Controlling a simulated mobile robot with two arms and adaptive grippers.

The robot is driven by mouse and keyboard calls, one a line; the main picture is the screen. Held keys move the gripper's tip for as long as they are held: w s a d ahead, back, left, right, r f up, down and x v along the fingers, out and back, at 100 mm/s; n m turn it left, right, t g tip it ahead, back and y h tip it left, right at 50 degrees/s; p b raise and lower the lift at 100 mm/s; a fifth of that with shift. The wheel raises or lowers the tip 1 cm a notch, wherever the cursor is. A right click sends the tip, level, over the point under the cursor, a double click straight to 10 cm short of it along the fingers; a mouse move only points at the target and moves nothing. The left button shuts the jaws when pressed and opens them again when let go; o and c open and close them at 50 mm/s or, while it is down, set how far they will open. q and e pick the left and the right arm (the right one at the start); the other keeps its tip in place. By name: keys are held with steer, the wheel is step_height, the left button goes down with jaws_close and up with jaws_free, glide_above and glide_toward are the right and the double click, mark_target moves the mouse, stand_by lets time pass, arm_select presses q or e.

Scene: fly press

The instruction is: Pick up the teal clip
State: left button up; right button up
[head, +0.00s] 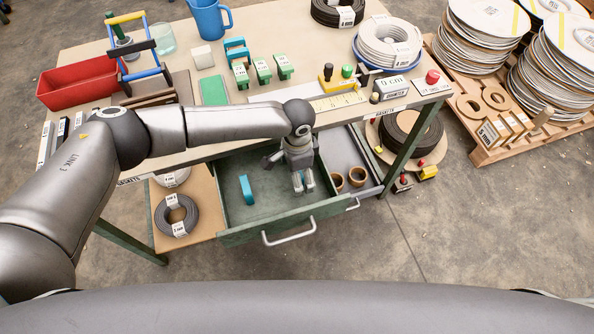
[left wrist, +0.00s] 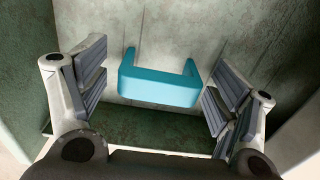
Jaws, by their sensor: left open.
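A teal clip (head: 246,189) lies on the floor of the open green drawer (head: 225,212), left of its middle. In the left wrist view a teal U-shaped clip (left wrist: 160,88) shows against the drawer floor, between the two finger pads in the picture and touching neither. My left gripper (head: 303,184) points down over the right part of the drawer, fingers apart and empty. In the head view it is to the right of the clip. It also shows open in the left wrist view (left wrist: 160,85). My right gripper is in neither view.
Drawer walls and its front handle (head: 289,232) surround the clip. A grey compartment (head: 345,150) on the right holds two brown rings (head: 357,176). The workbench above carries another teal piece (head: 236,46), green blocks (head: 262,70) and a red tray (head: 90,84).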

arm_select(q)
steer(key=c, duration=0.9)
